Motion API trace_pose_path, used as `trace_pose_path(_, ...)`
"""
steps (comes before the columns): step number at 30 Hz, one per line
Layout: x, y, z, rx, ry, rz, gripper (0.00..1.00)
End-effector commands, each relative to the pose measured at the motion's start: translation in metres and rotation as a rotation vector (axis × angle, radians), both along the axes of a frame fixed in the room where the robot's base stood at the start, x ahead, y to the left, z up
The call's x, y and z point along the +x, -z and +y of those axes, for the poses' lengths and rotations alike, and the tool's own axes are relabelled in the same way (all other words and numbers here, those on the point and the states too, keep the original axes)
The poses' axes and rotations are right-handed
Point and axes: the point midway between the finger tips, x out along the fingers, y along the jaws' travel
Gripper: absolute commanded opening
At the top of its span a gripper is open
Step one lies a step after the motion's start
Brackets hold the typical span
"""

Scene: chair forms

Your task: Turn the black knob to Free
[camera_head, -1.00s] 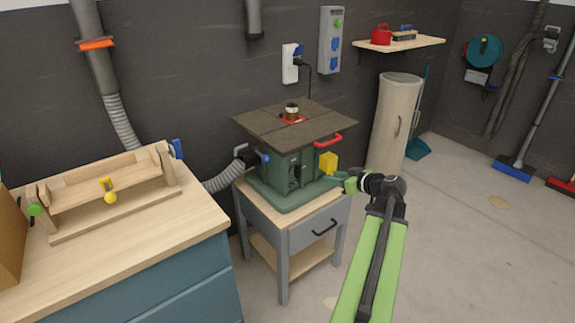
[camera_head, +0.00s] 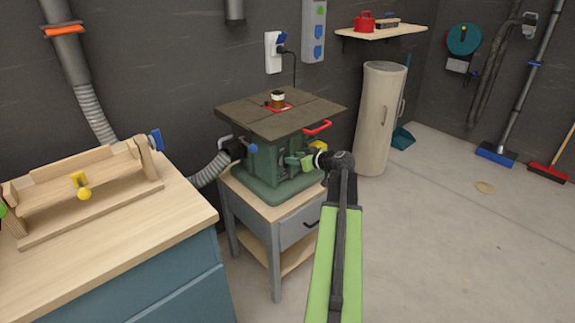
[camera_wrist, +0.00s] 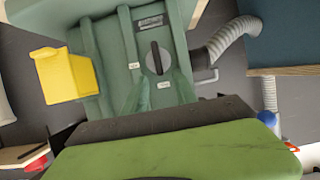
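The black knob (camera_wrist: 157,59) sits on a round grey plate on the green machine's front in the wrist view. Its bar stands nearly upright in that picture, tilted slightly. Small pale labels lie left of and below it, too small to read. My gripper (camera_wrist: 160,88) is open, its green fingers apart just below the knob in that picture, with nothing between them. In the head view my gripper (camera_head: 301,161) is at the front of the green machine (camera_head: 262,165) and hides the knob.
A yellow box (camera_wrist: 72,76) sticks out beside the knob panel. The machine's dark tabletop (camera_head: 285,112) overhangs above, with a red handle (camera_head: 318,127). A grey hose (camera_head: 211,168) joins the machine's left side. A wooden workbench (camera_head: 130,215) stands left.

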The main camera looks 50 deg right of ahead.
Motion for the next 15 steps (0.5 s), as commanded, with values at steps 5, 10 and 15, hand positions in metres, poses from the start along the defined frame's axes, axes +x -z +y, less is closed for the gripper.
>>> trace_pose_path(5,0.029,0.014,-0.003,0.000,-0.001,0.000,0.34)
trace_pose_path(10,0.038,0.016,-0.003,0.000,0.001,0.000,0.34)
trace_pose_path(15,0.038,0.015,-0.003,0.001,0.001,0.000,0.34)
